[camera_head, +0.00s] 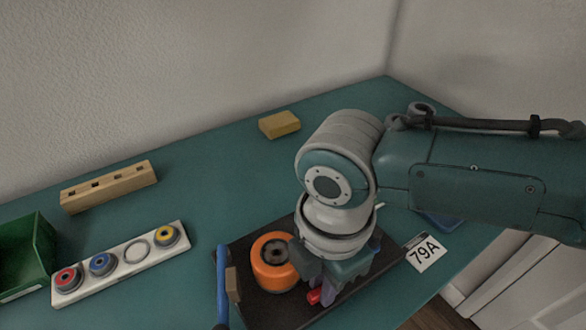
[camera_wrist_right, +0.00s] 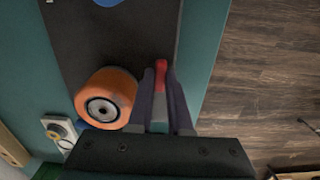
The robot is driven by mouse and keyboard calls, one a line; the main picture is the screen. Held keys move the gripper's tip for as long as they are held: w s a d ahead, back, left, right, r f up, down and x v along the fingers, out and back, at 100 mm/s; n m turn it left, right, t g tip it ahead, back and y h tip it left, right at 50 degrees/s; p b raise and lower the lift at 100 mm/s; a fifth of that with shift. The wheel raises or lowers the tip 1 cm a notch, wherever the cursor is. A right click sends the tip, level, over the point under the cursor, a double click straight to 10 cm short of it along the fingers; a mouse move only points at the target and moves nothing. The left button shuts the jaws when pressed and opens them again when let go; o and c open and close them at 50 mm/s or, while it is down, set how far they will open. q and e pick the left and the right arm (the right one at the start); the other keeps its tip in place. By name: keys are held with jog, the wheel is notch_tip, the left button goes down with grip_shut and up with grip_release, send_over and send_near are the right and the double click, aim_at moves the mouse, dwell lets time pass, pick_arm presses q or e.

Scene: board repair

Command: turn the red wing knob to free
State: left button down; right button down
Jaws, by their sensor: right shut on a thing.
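The red wing knob (camera_head: 314,296) shows as a small red piece at the near side of the black board (camera_head: 262,312). It also shows in the right wrist view (camera_wrist_right: 161,68) between the fingertips. My right gripper (camera_head: 322,286) reaches down over the board and is shut on the red wing knob; its fingers (camera_wrist_right: 160,95) stand on either side of it. Most of the knob and its base are hidden by the gripper. An orange wheel (camera_head: 268,276) sits on the board just left of the gripper, also in the wrist view (camera_wrist_right: 92,92). My left gripper is not in view.
A blue-handled tool (camera_head: 222,280) stands at the board's left edge. A white strip (camera_head: 75,293) with coloured round parts, a wooden block (camera_head: 108,187), a green bin (camera_head: 40,243), a yellow block (camera_head: 279,124) and a "79A" card (camera_head: 425,253) lie on the teal table.

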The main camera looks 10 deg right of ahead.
jog(key=shift+n, duration=0.3)
jog(key=c, duration=0.8)
grip_release()
jog(key=shift+c, duration=0.2)
jog(key=shift+r, duration=0.1)
notch_tip(320, 180, up, 10)
jog(key=p, duration=0.3)
